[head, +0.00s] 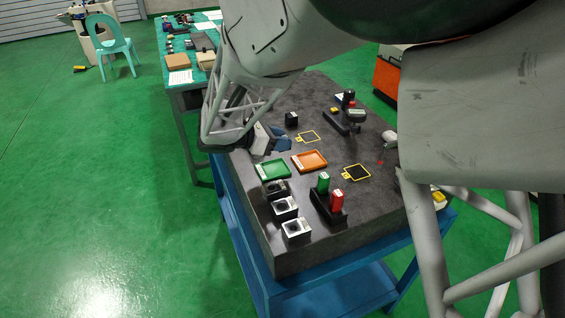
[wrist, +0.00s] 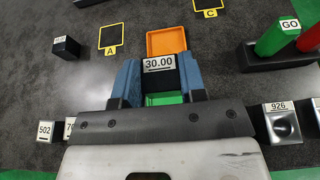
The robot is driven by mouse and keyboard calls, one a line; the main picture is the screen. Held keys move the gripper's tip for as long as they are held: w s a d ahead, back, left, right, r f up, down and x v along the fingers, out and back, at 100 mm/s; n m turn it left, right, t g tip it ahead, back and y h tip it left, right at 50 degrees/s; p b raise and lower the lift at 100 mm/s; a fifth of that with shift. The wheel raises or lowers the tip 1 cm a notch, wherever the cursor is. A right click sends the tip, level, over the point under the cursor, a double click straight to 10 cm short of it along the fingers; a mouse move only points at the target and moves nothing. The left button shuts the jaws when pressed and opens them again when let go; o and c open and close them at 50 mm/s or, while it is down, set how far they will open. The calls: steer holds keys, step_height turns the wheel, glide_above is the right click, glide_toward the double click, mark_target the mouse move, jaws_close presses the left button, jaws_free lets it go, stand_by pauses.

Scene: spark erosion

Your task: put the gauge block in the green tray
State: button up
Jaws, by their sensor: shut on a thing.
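My gripper (wrist: 160,75) has blue fingers and is shut on the gauge block (wrist: 158,82), a dark block with a white label reading 30.00. The green tray (wrist: 165,99) shows partly behind and below the block in the wrist view; my gripper hides much of it. In the head view the green tray (head: 273,170) lies on the dark stone slab, and my gripper (head: 280,142) is just behind it. The block is hidden or too small to make out there. I cannot tell its exact height above the tray.
An orange tray (head: 310,161) sits beside the green one. A black holder with green (head: 323,183) and red (head: 337,200) pieces stands to the right. Several labelled blocks (head: 285,208) line the front left. Another dark block (wrist: 66,46) stands near yellow-framed square A (wrist: 111,37).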

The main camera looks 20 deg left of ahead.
mark_target(273, 170)
steer(key=shift+v, duration=1.1)
steer(key=shift+w+a, duration=0.1)
steer(key=shift+a, duration=0.1)
steer(key=shift+f, duration=2.05)
steer(key=shift+f, duration=2)
steer(key=shift+f, duration=0.15)
steer(key=o, duration=0.8)
